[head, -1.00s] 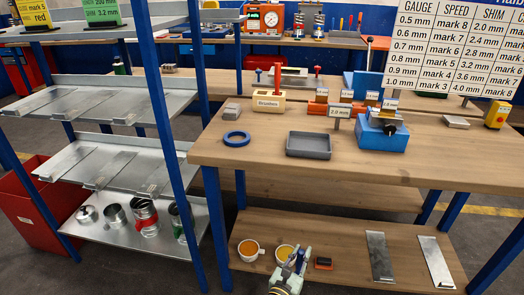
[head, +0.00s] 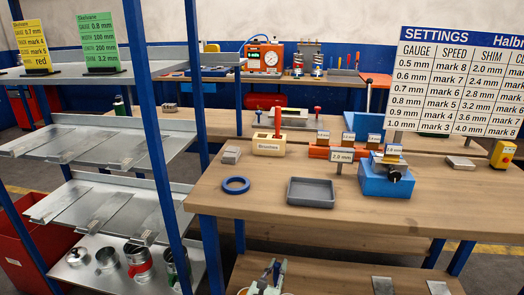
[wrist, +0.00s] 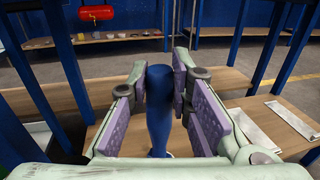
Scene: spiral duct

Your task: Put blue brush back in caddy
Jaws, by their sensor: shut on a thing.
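The caddy (head: 268,147) is a cream block labelled "Brushes" on the wooden bench in the head view. A red handle (head: 277,122) stands upright in it. My gripper (head: 268,270) is low in the head view, in front of the bench and below its top, away from the caddy. In the wrist view, my gripper (wrist: 160,90) is shut on the blue brush (wrist: 158,110), whose rounded upper end and shaft show between the purple finger pads. The brush's lower end is hidden.
On the bench, a blue tape ring (head: 236,185) and a grey tray (head: 312,191) lie in front of the caddy. A grey block (head: 231,155) sits left of it. A blue device (head: 386,180) stands right. A blue shelf post (head: 153,130) rises at left.

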